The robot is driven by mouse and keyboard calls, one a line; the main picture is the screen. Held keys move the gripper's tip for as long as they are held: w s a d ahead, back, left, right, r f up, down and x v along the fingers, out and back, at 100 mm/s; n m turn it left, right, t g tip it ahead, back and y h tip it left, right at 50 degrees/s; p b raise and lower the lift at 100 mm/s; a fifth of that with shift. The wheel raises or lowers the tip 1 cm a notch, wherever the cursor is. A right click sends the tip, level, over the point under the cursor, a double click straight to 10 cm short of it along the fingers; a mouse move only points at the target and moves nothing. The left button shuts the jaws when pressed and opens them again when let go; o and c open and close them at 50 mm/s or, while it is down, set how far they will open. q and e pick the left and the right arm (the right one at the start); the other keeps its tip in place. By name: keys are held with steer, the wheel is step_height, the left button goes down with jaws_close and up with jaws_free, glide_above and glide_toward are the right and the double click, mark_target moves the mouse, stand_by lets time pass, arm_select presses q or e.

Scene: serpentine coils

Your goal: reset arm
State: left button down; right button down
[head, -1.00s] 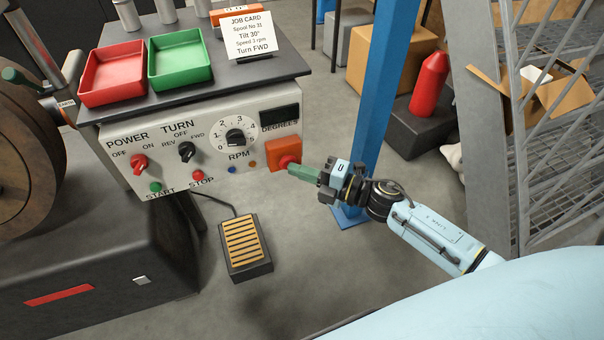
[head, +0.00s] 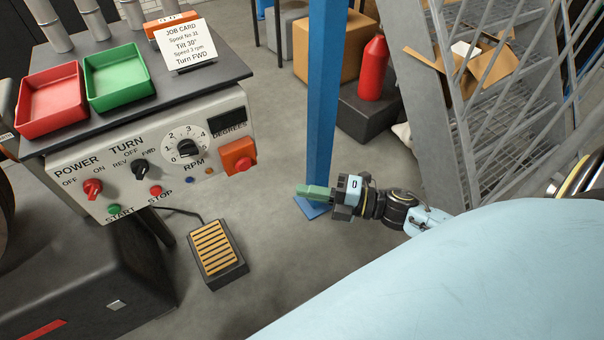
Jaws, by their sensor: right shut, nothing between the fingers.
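My right gripper (head: 315,191) is in the middle of the head view, reaching in from the right. Its green fingers are shut with nothing between them. It hangs in free air, to the right of and apart from the control panel (head: 152,200) and its red emergency button (head: 243,163) on an orange box. The foot of a blue post shows behind the fingers. My left gripper is not in view.
The blue post (head: 325,90) stands close behind my right gripper. A grey metal stair frame (head: 425,110) is at the right. A foot pedal (head: 217,253) lies on the floor below the panel. A red tray (head: 52,98) and a green tray (head: 118,76) sit on the panel top. Open floor lies around the pedal.

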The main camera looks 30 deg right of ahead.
steer(key=shift+f, duration=0.1)
stand_by(0.3)
